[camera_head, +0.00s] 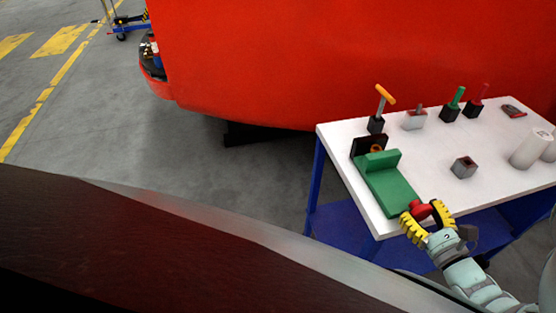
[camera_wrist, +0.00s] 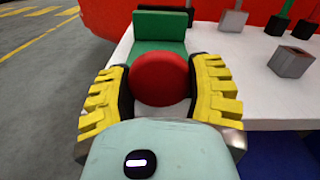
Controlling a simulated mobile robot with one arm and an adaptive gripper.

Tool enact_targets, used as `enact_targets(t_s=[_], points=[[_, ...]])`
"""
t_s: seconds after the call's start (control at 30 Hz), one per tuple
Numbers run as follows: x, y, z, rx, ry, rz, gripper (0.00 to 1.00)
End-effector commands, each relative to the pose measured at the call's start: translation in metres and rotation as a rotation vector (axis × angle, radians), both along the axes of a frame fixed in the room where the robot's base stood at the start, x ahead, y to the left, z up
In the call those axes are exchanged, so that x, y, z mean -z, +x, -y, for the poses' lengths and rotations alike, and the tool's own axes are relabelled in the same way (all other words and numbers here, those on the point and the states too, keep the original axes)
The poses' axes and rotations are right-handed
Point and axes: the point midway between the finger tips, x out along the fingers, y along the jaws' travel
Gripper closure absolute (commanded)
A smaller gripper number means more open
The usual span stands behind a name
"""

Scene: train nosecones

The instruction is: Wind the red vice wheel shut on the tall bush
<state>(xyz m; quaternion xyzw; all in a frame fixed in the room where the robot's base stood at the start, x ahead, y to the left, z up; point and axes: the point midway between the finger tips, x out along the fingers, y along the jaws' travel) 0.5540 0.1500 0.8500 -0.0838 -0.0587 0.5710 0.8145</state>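The green vice (camera_head: 388,190) lies along the left end of the white table, with an upright green jaw (camera_head: 378,162) towards its far end. The red vice wheel (camera_head: 421,210) is at its near end; the wheel (camera_wrist: 160,78) fills the middle of the wrist view. My gripper (camera_head: 423,207) has its yellow fingers on both sides of the wheel, seemingly touching it. A black block (camera_head: 367,146) with an orange-brown round part stands beyond the jaw. I cannot tell which thing is the tall bush, or whether anything sits between the jaws.
The white table (camera_head: 440,160) also bears an orange-handled tool (camera_head: 382,104), green- and red-handled tools in black blocks, grey blocks (camera_head: 464,167) and white cylinders (camera_head: 530,148). A large red train nose (camera_head: 340,60) stands behind. Grey floor lies left.

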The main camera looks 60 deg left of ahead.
Motion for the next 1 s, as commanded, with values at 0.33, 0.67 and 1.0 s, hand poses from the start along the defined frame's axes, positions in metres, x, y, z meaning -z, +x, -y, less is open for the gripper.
enact_targets(t_s=[0.33,0.67,1.0], points=[[0.0000,-0.0001,-0.0001,0.000,0.000,0.000,0.80],[0.0003,-0.0006,-0.0003,-0.003,0.026,-0.077,0.81],[0.0012,-0.0007,-0.0008,-0.003,0.115,-0.326,0.81]])
